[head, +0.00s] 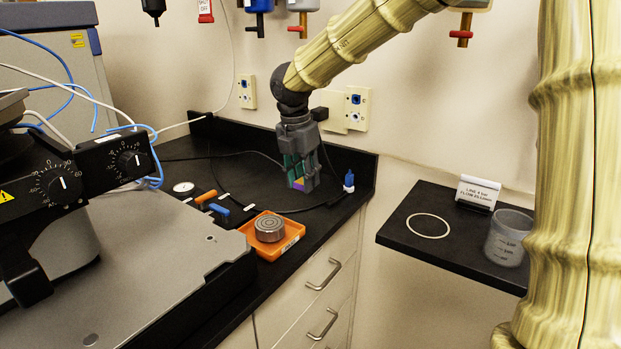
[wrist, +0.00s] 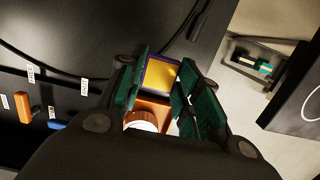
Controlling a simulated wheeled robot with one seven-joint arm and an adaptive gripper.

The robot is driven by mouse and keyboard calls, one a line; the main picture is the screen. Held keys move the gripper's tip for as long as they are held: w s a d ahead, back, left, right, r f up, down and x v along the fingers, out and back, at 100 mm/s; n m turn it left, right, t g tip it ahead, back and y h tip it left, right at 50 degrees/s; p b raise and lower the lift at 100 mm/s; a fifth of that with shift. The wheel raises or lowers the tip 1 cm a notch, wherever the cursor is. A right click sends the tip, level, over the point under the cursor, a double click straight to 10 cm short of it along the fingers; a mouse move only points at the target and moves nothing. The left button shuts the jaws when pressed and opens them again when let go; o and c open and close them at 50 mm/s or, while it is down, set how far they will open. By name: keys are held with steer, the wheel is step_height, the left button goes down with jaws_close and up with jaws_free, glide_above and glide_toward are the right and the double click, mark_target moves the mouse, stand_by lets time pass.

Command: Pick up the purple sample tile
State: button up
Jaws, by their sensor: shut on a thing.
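The purple sample tile (head: 299,184) shows as a small purple patch low between the fingertips in the head view. In the wrist view the tile (wrist: 160,73) shows a yellow face with purple edges, between the green finger pads. My gripper (head: 300,178) points down over the back part of the black counter and is shut on the tile. Its fingers also show in the wrist view (wrist: 161,88). The fingers hide part of the tile, and I cannot tell whether it touches the counter.
An orange tray (head: 292,246) with a round metal puck (head: 270,228) stands nearer on the black counter (head: 245,180). A blue-capped bottle (head: 348,181) stands right of my gripper. Cables cross the counter. A side shelf (head: 395,236) holds a white ring (head: 428,226) and a beaker (head: 507,238).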

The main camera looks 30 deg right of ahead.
steer(key=s+a, duration=0.2)
steer(key=a, duration=0.2)
steer(key=s+a, duration=0.2)
steer(key=a, duration=0.3)
steer(key=s+a, duration=0.2)
steer(key=a, duration=0.3)
steer(key=shift+o, duration=0.2)
steer(key=shift+a, duration=0.1)
jaws_close()
